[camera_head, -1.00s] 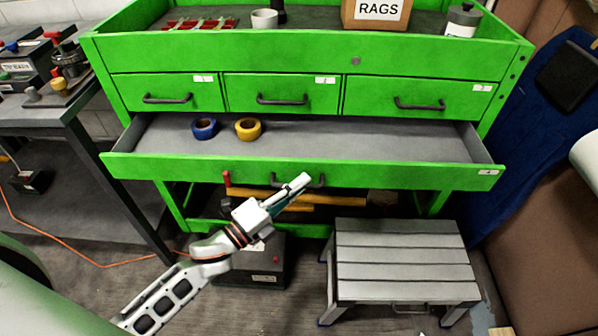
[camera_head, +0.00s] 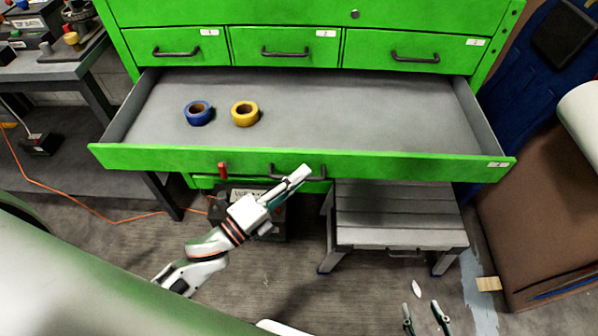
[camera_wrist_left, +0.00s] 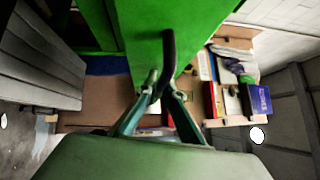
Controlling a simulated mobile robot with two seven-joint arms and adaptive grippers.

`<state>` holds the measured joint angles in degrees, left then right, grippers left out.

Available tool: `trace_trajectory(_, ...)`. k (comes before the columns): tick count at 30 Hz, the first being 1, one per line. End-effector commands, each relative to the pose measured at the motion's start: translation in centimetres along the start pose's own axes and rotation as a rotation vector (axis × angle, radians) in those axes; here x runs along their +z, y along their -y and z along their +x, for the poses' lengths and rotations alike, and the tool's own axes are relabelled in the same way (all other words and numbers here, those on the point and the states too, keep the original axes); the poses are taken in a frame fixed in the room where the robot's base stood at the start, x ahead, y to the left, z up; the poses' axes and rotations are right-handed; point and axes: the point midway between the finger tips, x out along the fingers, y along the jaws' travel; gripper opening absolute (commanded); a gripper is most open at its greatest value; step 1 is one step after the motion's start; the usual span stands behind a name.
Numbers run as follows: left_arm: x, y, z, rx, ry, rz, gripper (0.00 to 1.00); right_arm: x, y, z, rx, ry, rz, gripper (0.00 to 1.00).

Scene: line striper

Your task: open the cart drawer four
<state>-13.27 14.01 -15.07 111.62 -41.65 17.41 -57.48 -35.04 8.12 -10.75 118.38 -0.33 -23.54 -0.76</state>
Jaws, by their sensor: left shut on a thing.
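My left gripper (camera_head: 299,176) is shut on this handle. In the left wrist view the gripper's fingers (camera_wrist_left: 160,92) close around the dark handle (camera_wrist_left: 169,55) beside the green drawer front. A blue tape roll (camera_head: 199,112) and a yellow tape roll (camera_head: 245,113) lie inside the drawer. My right gripper (camera_head: 424,312) is at the bottom edge, its fingers apart and empty.
Three shut drawers with handles sit above, the leftmost one (camera_head: 176,48) among them. A grey step stool (camera_head: 395,215) stands below the open drawer at the right. A workbench (camera_head: 60,70) is at the left. An orange cable (camera_head: 90,217) lies on the floor.

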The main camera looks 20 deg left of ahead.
Motion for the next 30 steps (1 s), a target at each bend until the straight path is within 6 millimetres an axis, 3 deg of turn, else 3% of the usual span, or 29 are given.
trace_trajectory(7,0.0,0.0,0.0,0.000,0.000,0.000,0.00,0.1,0.0,0.0,-0.001,0.001,0.000,0.40)
trace_trajectory(8,0.0,0.0,0.0,0.000,0.000,0.000,0.12,0.1,0.0,0.0,-0.001,0.001,0.000,0.40)
trace_trajectory(9,0.0,0.0,0.0,0.000,0.000,0.000,0.15,0.1,0.0,0.0,-0.001,0.001,0.000,0.40)
trace_trajectory(20,0.0,-0.1,-0.2,0.001,0.000,0.000,0.15,0.4,0.1,-0.1,-0.004,0.006,-0.002,0.40)
trace_trajectory(25,0.0,-0.1,-2.1,0.003,0.000,-0.001,0.15,0.3,0.1,-0.1,-0.003,0.005,-0.001,0.40)
trace_trajectory(30,0.0,-0.1,-5.5,0.005,0.001,-0.002,0.15,0.2,0.1,-0.1,-0.002,0.004,0.000,0.40)
